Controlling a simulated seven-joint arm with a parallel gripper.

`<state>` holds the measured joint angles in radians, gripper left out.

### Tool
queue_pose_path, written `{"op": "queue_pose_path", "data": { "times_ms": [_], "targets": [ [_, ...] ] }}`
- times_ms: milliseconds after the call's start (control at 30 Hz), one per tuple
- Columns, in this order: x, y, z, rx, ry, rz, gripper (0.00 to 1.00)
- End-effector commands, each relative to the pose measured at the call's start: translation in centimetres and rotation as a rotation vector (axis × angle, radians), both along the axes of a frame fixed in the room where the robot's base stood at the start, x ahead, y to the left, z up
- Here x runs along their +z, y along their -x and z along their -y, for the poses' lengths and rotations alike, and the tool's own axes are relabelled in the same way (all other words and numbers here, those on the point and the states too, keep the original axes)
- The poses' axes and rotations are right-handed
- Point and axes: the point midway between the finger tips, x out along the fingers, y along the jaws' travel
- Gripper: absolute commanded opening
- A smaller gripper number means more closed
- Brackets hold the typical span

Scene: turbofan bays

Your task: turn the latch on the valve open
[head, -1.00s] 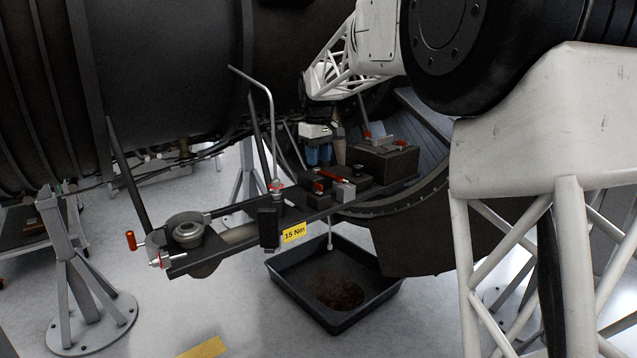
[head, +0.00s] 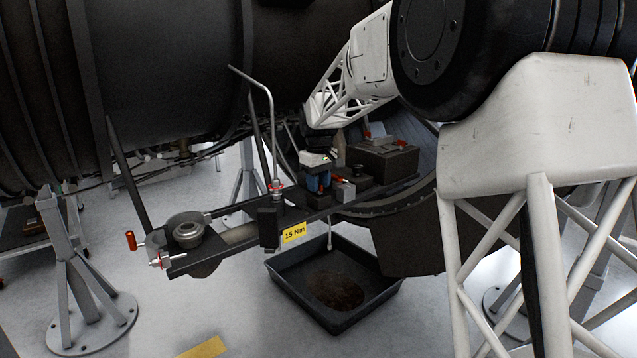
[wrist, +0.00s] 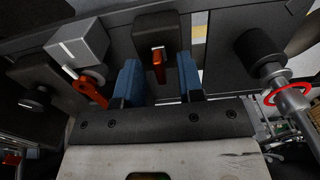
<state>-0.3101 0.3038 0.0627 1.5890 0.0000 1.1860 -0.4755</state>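My gripper (wrist: 158,62) is open, its two blue fingers apart. An orange-red latch (wrist: 158,68) on a dark block (wrist: 150,27) shows in the gap between the fingers in the wrist view. I cannot tell whether the fingers touch it. A second red lever (wrist: 90,93) stands left of the left finger, beside a silver block (wrist: 77,42). In the head view my gripper (head: 318,181) is low over the dark blocks on the bracket. The latch between the fingers is hidden there. The silver block (head: 345,190) is just right of the gripper. Neither lever is labelled as the valve's.
A fitting with a red ring (wrist: 288,95) is right of my gripper in the wrist view. In the head view a bent pipe (head: 271,120) rises left of the gripper. A larger dark box (head: 385,160) stands behind right. A black tray (head: 335,290) lies on the floor below.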

Motion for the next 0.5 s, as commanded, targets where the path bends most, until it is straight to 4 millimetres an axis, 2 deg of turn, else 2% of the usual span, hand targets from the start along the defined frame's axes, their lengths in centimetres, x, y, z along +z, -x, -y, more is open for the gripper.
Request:
{"op": "queue_pose_path", "data": {
  "times_ms": [167, 267, 400, 500],
  "targets": [
    [0.01, 0.0, 0.0, 0.0, 0.0, 0.0, 0.35],
    [0.01, 0.0, 0.0, 0.0, 0.0, 0.0, 0.23],
    [0.02, 0.0, 0.0, 0.0, 0.0, 0.0, 0.01],
    [0.02, 0.0, 0.0, 0.0, 0.0, 0.0, 0.0]
  ]
}}
